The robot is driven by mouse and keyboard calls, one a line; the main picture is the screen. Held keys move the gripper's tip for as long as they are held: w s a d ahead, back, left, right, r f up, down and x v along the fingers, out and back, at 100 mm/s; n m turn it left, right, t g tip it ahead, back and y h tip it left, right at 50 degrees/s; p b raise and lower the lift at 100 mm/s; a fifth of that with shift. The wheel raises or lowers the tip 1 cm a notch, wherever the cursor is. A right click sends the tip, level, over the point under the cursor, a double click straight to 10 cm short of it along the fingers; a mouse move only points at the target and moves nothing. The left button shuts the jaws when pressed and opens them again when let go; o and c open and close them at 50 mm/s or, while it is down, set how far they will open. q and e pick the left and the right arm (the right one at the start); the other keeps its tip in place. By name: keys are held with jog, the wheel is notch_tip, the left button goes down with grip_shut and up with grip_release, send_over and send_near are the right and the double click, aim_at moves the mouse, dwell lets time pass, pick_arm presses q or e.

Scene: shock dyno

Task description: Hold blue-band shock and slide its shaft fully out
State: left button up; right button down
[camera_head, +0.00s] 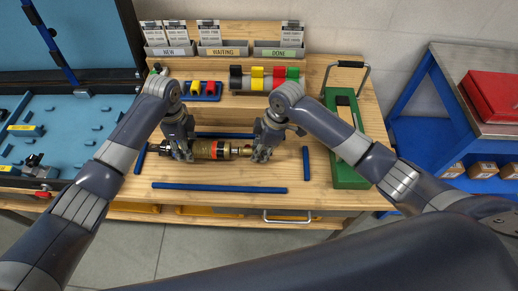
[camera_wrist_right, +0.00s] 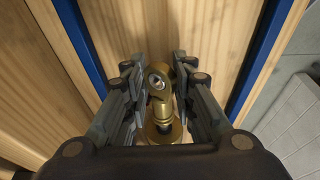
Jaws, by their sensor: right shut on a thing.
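A brass-coloured shock (camera_head: 223,150) lies level above the bench between my two grippers. An orange-red band shows on its body; I see no blue band on it. My left gripper (camera_head: 182,152) is at the body's left end, and its fingers hide part of it; whether they are closed is not clear. My right gripper (camera_head: 262,153) is shut on the shaft end at the right. In the right wrist view, the brass eye end (camera_wrist_right: 160,78) sits between the fingers of my right gripper (camera_wrist_right: 155,95). Only a short stretch of shaft shows between body and right gripper.
Blue strips (camera_head: 220,187) frame the work area on the wooden bench (camera_head: 230,203). Behind are a rack of banded cylinders (camera_head: 270,78), a small blue tray (camera_head: 205,97) and labelled bins (camera_head: 225,50). A green tool (camera_head: 345,175) stands right; a blue case (camera_head: 85,120) lies left.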

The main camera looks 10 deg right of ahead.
aim_at(291, 159)
jog(key=shift+s+d, duration=0.45)
jog(key=shift+d, duration=1.25)
jog(key=shift+s+d, duration=0.4)
jog(key=shift+d, duration=1.3)
jog(key=shift+s+d, duration=0.45)
jog(key=shift+d, duration=1.25)
dwell(1.4)
jog(key=shift+f, duration=0.45)
dwell(1.0)
